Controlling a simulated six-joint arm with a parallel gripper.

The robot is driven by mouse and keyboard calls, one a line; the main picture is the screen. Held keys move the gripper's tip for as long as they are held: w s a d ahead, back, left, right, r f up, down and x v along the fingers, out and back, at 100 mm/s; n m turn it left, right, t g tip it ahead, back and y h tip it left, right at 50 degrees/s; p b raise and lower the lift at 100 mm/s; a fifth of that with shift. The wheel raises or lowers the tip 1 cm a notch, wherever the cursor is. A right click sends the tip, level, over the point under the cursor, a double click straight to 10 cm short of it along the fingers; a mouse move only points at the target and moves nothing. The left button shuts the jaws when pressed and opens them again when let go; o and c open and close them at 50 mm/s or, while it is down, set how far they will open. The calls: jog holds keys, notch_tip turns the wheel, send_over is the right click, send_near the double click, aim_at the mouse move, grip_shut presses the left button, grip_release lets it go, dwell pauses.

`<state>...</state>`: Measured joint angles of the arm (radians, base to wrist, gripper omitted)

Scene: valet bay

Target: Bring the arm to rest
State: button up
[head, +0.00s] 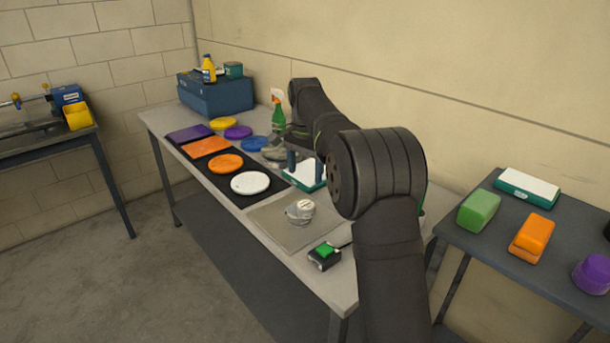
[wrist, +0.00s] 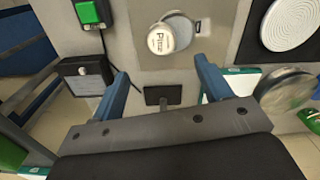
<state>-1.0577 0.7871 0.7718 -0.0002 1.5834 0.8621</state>
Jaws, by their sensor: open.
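My gripper (head: 306,167) hangs above the workbench (head: 322,288) in the head view, partly behind my own arm. In the wrist view, its two blue fingers are spread apart, with the gap (wrist: 161,72) between them empty. A white and grey tin (head: 300,211) stands on a grey plate (head: 266,233) on the bench. The tin (wrist: 171,36) also shows in the wrist view, beyond the fingertips and apart from them. Much of the bench behind my arm is hidden.
A green button box (head: 325,255) sits at the bench's near edge. A white disc (head: 250,183) and an orange disc (head: 226,163) lie on dark mats. A green spray bottle (head: 277,117) stands by the wall. A side table at right holds an orange block (head: 532,236).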

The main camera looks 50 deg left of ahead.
jog(key=shift+f, duration=4.15)
jog(key=shift+f, duration=0.1)
